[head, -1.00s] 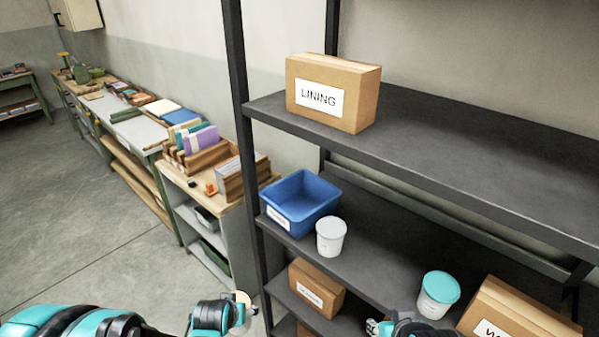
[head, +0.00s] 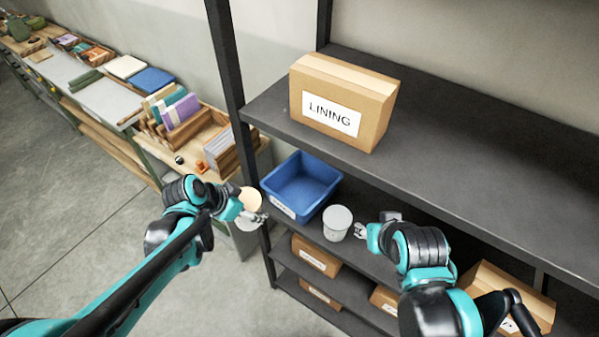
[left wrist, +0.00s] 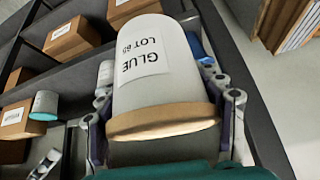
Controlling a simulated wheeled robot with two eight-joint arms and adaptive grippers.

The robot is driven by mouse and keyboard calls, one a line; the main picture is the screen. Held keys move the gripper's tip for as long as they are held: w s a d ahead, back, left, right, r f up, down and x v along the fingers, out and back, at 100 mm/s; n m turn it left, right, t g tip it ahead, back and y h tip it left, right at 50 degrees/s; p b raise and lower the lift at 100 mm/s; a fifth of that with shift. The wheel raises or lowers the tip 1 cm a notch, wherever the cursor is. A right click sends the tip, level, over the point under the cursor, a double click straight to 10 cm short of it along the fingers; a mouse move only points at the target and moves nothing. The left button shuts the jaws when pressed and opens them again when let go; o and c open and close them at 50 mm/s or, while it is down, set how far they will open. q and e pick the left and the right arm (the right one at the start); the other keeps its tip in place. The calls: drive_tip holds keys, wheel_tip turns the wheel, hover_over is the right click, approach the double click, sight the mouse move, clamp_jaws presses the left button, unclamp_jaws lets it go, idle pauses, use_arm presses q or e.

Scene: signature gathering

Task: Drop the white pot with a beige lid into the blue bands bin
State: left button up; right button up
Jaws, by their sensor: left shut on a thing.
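The white pot with a beige lid (head: 251,199) is held by my left gripper (head: 252,215), in front and left of the blue bin. In the left wrist view the pot (left wrist: 160,70) fills the middle, its beige lid toward the camera, with a "GLUE" label; the fingers are shut on its sides. The blue bin (head: 284,207) stands on the middle shelf at its left end and looks empty; its label is too small to read. My right gripper (head: 362,230) is beside a white-lidded pot (head: 337,224); whether its fingers are open is unclear.
The upper shelf with a LINING box (head: 340,105) overhangs the area behind the bin. A dark shelf post (head: 228,75) rises left of the bin. Cardboard boxes (head: 316,257) sit on the lower shelf. A teal-lidded pot (left wrist: 44,104) shows in the left wrist view.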

use_arm(q)
drive_tip(key=w+d+f, duration=0.3)
drive_tip(key=w+d, duration=0.8)
drive_tip(key=w, duration=0.1)
drive_tip(key=shift+w+d+f+b, duration=0.3)
drive_tip(key=shift+w+f+b, duration=0.05)
drive_tip(key=shift+b, duration=0.05)
